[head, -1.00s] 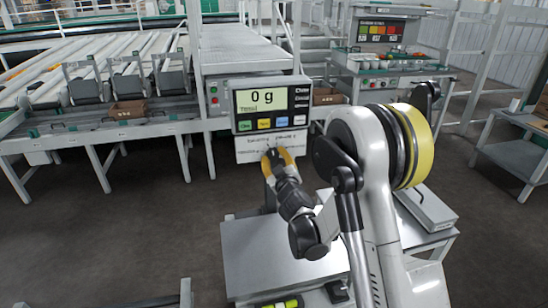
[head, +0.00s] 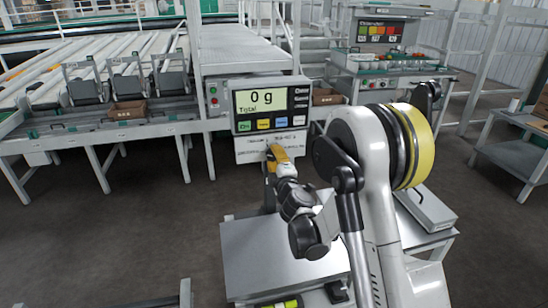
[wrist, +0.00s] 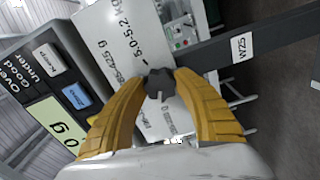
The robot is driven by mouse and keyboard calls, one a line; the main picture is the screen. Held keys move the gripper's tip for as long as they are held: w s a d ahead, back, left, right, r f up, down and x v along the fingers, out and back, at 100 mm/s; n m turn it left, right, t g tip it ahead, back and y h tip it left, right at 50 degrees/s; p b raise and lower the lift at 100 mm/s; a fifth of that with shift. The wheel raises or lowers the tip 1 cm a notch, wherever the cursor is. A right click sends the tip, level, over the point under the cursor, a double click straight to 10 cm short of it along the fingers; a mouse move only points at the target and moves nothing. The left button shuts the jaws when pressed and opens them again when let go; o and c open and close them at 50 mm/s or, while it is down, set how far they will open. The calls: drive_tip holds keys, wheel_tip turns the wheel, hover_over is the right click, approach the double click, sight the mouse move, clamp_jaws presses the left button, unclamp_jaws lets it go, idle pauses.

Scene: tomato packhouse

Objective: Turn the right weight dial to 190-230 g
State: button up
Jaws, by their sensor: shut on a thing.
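The scale head (head: 271,104) shows 0 g on its lit display. Below it is a white label panel (head: 250,146) with printed weight ranges, which also shows in the wrist view (wrist: 118,40). In the wrist view a dark, round dial (wrist: 158,84) with a small pointer-like ridge sits on this panel. My gripper (head: 276,151) is at the panel, its yellow fingers shut on the dial from both sides. The wrist view shows the fingertips (wrist: 159,88) touching the dial's edges. I see no second dial clearly, and the dial's exact setting is not readable.
A metal table (head: 270,262) stands below my arm. A roller conveyor (head: 110,70) with small bins lies at the left. A second station (head: 390,65) stands behind at the right. A dark post (wrist: 262,42) labelled WZS passes near the dial in the wrist view.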

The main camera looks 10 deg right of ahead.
drive_tip(key=shift+n, duration=1)
drive_tip(key=o, duration=1.2)
drive_tip(key=s, duration=0.7)
drive_tip(key=shift+s, duration=0.25)
